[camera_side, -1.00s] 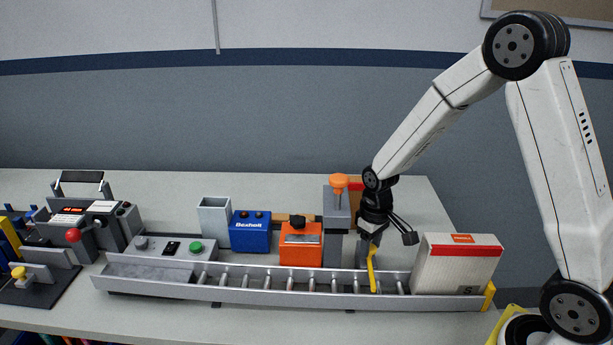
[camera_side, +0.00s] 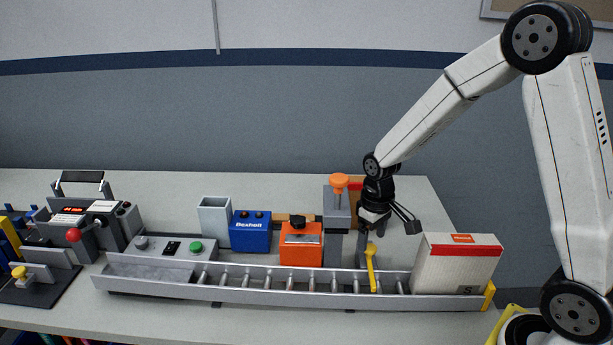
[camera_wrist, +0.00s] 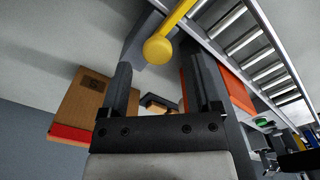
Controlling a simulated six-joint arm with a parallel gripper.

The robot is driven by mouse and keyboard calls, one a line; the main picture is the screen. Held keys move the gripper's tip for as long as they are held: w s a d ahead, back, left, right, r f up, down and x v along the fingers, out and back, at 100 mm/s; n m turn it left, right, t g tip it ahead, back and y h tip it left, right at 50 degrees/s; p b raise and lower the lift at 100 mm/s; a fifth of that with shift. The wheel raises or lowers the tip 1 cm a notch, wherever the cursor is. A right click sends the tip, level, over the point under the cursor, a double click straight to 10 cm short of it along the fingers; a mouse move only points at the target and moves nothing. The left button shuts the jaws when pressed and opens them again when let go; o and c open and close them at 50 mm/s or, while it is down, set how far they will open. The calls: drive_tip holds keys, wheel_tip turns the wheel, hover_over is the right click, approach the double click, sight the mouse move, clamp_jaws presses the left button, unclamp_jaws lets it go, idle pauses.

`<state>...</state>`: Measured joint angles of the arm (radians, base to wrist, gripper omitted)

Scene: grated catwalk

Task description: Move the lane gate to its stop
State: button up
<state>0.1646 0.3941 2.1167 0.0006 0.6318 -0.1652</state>
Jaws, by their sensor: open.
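The lane gate (camera_side: 371,270) is a yellow bar with a round yellow knob at its rear end. In the side view it reaches from beside a grey post over the rollers of the lane (camera_side: 270,297). In the wrist view the gate's knob (camera_wrist: 158,49) shows just beyond the fingertips, with the bar running up to the right. My gripper (camera_side: 373,226) hangs above and behind the knob, apart from it. In the wrist view my gripper (camera_wrist: 163,80) is open, with nothing between its fingers. The stop cannot be made out.
A white carton with a red band (camera_side: 456,265) stands at the lane's right end. A grey column with an orange knob (camera_side: 337,220), an orange box (camera_side: 301,249) and a blue box (camera_side: 250,234) stand behind the lane, left of my gripper. A brown carton (camera_wrist: 80,100) shows in the wrist view.

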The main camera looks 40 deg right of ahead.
sight(371, 249)
drive_tip(key=shift+r, duration=2.5)
drive_tip(key=s+a+f+t, duration=0.2)
drive_tip(key=s+a, duration=0.4)
drive_tip(key=s, duration=0.2)
drive_tip(key=shift+s+t, duration=0.3)
drive_tip(key=shift+s, duration=0.05)
